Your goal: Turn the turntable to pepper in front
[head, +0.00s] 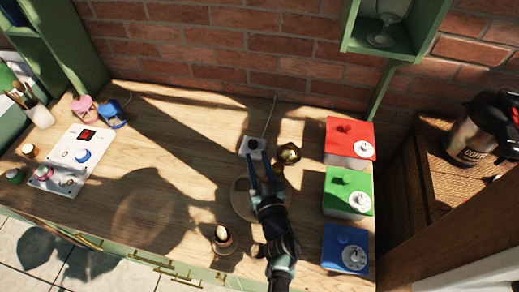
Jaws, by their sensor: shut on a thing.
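A pale round disc (241,203), which looks like the turntable, lies on the wooden table, partly hidden by my arm. My gripper (259,160) reaches over it, with two blue fingers pointing away toward the back. The fingertips are at a dark knob (253,144) on a small white box (243,150) and appear shut on it. A brass-coloured pot (289,153) stands just right of the fingers. A small pot with a pale top (222,237) stands nearer the front edge. I cannot tell which item is the pepper.
Red (346,138), green (341,185) and blue (338,249) boxes with dials line the right side. A white control panel (68,160) lies at the left, near a brush cup (39,116). A brick wall closes the back. The left middle of the table is clear.

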